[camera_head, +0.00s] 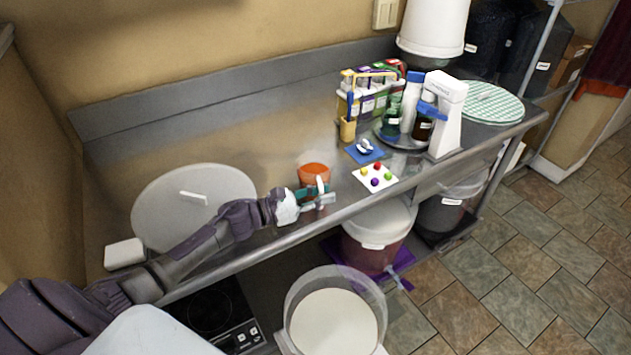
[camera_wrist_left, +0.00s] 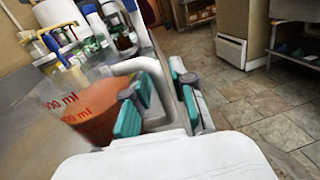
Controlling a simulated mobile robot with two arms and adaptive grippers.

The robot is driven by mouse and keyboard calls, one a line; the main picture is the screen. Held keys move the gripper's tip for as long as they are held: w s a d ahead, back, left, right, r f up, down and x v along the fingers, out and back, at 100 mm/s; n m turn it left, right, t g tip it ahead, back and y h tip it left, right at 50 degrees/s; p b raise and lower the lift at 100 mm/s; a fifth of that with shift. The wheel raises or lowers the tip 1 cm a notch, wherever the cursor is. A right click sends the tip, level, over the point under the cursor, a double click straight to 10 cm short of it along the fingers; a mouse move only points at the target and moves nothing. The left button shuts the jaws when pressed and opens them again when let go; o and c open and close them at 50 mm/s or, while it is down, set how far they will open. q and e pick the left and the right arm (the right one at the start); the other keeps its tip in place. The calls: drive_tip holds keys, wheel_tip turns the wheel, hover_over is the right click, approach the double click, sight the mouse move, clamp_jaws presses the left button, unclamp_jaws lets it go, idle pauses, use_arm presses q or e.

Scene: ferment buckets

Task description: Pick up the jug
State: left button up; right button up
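The jug (camera_head: 314,174) is a clear measuring jug with orange liquid, standing upright near the counter's front edge. In the left wrist view the jug (camera_wrist_left: 85,112) shows red volume marks and a pale handle (camera_wrist_left: 140,67) facing me. My left gripper (camera_head: 318,199) is at the handle side of the jug. In the left wrist view its teal-padded fingers (camera_wrist_left: 158,105) are apart, one on each side of the handle, with a gap visible. Part of the jug's lower body is hidden behind the gripper. My right gripper is in neither view.
The steel counter (camera_head: 275,148) holds a large white lid (camera_head: 165,222) at left, a white card with coloured balls (camera_head: 375,178) to the right, and a tray with bottles (camera_head: 400,137). A clear bucket (camera_head: 375,290) stands below the front edge.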

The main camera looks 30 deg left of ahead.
sight(324, 181)
use_arm(q)
clamp_jaws()
drive_tip(key=shift+r, duration=0.25)
idle(0.3)
drive_tip(key=shift+r+b, duration=0.3)
drive_tip(key=shift+r, duration=0.85)
drive_tip(key=shift+d+r, duration=0.25)
drive_tip(key=shift+r, duration=0.6)
drive_tip(key=s+d+r+p, duration=0.1)
drive_tip(key=d+r, duration=0.5)
drive_tip(key=d, duration=0.5)
drive_tip(key=shift+r, duration=0.3)
drive_tip(key=shift+s, duration=0.15)
